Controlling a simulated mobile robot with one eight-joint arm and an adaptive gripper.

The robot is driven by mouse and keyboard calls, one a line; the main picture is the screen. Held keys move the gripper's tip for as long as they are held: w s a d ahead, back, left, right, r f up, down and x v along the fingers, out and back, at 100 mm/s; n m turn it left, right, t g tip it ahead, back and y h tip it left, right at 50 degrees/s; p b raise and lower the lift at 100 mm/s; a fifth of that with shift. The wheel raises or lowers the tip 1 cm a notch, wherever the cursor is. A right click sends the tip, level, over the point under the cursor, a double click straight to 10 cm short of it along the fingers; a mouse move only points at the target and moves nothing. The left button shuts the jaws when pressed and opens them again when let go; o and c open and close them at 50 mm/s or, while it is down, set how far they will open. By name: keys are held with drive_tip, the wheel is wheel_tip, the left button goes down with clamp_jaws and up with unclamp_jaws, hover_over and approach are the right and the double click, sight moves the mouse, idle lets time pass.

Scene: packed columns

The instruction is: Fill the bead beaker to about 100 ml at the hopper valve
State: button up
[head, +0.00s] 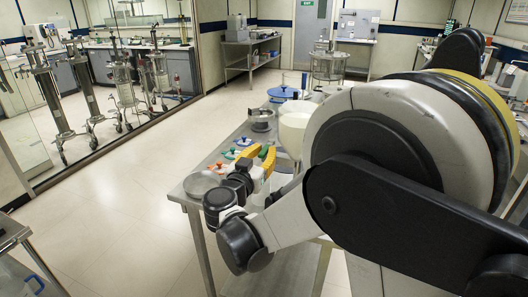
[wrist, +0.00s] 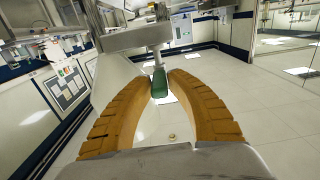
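My gripper (wrist: 161,88) shows in the wrist view as two orange ribbed fingers. They stand apart, with a pale, see-through-looking area between them. I cannot tell whether this is a clear beaker or only the floor behind. A small brown dot shows in that area. A green piece (wrist: 159,83) under a metal stem is at the fingertips; it may be the hopper valve, and contact is unclear. In the head view my gripper (head: 258,157) is over the steel bench, close to a pale round vessel (head: 293,130) that may be the hopper. My arm hides much of that area.
The steel bench (head: 183,193) holds a round metal dish (head: 201,183), several small coloured knobs (head: 230,155), a metal pan (head: 261,118) and a blue-rimmed container (head: 282,93). Open floor (head: 125,195) lies left of the bench. Glass columns on wheeled stands (head: 122,80) are at the far left.

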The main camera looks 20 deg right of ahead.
clamp_jaws()
drive_tip(key=shift+a, duration=0.15)
drive_tip(key=shift+w+a+m+g+h+p, duration=0.15)
drive_tip(key=shift+w+a+m+g+h, duration=0.3)
drive_tip(key=shift+m+g+h, duration=0.75)
drive_tip(key=shift+w+a+m+g+h+p, duration=0.1)
drive_tip(key=shift+w+a+m+g+h, duration=0.3)
drive_tip(key=shift+m+g+h, duration=0.75)
drive_tip(key=shift+w+a+m+g+h+p, duration=0.2)
drive_tip(key=shift+w+m+g+h, duration=0.55)
drive_tip(key=shift+g, duration=0.8)
drive_tip(key=shift+s, duration=0.1)
drive_tip(key=o, duration=0.6)
unclamp_jaws()
drive_tip(key=shift+d, duration=0.1)
drive_tip(key=shift+o, duration=0.2)
